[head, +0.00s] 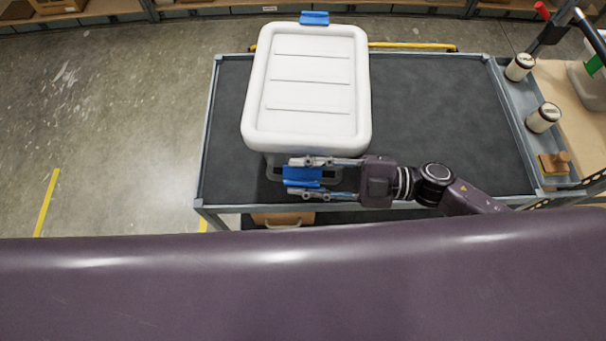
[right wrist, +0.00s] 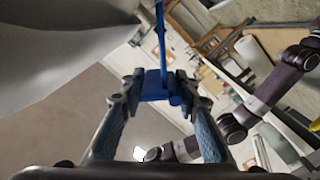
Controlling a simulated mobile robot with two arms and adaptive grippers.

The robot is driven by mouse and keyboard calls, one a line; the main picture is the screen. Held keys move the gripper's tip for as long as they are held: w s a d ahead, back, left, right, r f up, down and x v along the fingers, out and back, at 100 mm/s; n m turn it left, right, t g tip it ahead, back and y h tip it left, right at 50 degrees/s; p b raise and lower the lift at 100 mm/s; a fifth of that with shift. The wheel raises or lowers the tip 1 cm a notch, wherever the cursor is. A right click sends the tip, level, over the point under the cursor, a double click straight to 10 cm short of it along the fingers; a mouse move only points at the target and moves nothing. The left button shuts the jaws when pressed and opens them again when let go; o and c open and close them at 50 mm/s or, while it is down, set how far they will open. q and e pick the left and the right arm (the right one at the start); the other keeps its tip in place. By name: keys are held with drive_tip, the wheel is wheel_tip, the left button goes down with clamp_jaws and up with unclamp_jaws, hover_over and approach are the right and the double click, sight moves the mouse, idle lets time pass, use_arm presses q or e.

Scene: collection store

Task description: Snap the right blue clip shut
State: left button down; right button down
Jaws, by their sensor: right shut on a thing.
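A storage box with a white lid (head: 307,88) stands on the cart. One blue clip (head: 314,18) is at the lid's far end. Another blue clip (head: 303,174) is at the near end, below the lid's edge. My right gripper (head: 298,177) comes from the right, with one finger on each side of the near clip, and is shut on it. The right wrist view also shows this clip (right wrist: 154,86) between the fingertips, with a thin blue part extending upward from it. Whether the clip is latched cannot be told. My left gripper does not show.
The cart's dark top (head: 440,110) is clear to the right of the box. Two pale jars (head: 543,118) and a small brown item (head: 554,163) sit in a side tray at the right. Open concrete floor (head: 110,110) lies to the left.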

drive_tip(key=shift+w+r, duration=0.2)
drive_tip(key=shift+w, duration=0.05)
drive_tip(key=c, duration=1.5)
unclamp_jaws()
drive_tip(key=shift+f, duration=0.1)
drive_tip(key=shift+o, duration=0.2)
drive_tip(key=shift+d, duration=0.1)
drive_tip(key=shift+s+d, duration=0.1)
drive_tip(key=shift+d, duration=0.1)
drive_tip(key=s+d, duration=0.1)
drive_tip(key=d, duration=1)
drive_tip(key=shift+s+d, duration=0.15)
drive_tip(key=shift+d, duration=0.1)
